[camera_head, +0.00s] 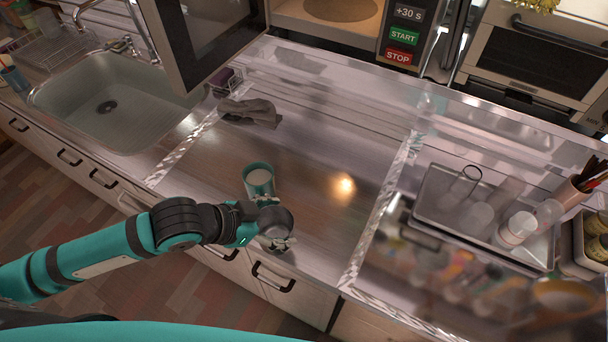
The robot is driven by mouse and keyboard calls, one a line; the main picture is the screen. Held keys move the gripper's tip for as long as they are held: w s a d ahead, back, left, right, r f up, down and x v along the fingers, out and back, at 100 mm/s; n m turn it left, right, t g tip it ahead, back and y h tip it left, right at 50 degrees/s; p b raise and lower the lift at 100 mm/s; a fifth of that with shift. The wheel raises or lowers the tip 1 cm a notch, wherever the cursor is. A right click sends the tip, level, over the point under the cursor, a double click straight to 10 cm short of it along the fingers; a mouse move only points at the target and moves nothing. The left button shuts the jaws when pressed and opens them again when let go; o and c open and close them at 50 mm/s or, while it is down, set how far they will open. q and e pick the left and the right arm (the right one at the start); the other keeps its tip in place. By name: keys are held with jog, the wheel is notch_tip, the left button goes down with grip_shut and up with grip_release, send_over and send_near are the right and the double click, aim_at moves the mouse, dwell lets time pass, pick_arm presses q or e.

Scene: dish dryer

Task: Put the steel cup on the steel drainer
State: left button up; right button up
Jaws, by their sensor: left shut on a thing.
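My left gripper (277,243) comes in from the left over the counter's front edge and points down. It is shut on a small grey metallic thing, apparently the steel cup, mostly hidden under the gripper. A teal cylinder with a pale round end shows just above it; I cannot tell whether it is a cup or part of my wrist. A flat steel tray (432,207), which looks like the steel drainer, lies on the right counter with several clear glasses and a white-topped container on it. My right gripper is not in view.
The sink (60,110) is at the left, with a wire rack (45,45) behind it. A grey cloth (250,112) lies at the back. An open microwave door (205,40) overhangs the back left. The middle counter (330,160) is clear. Utensils and jars stand at the far right.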

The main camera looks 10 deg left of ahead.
pick_arm(q)
jog(key=w+d+f+p, duration=0.1)
jog(key=w+d, duration=0.2)
jog(key=d, duration=0.1)
jog(key=w+d+f+p, duration=0.1)
jog(key=w+d+f, duration=0.1)
jog(key=w+d, duration=0.1)
jog(key=w+d+f+p, duration=0.1)
jog(key=w+d+p, duration=0.1)
jog(key=w+d, duration=0.2)
jog(key=shift+d+f, duration=0.2)
jog(key=shift+d, duration=0.1)
jog(key=shift+f, duration=0.2)
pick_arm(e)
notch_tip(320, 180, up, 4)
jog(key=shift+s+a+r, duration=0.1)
pick_arm(q)
jog(key=shift+f, duration=0.15)
jog(key=o, duration=1)
jog(key=shift+o, duration=1.4)
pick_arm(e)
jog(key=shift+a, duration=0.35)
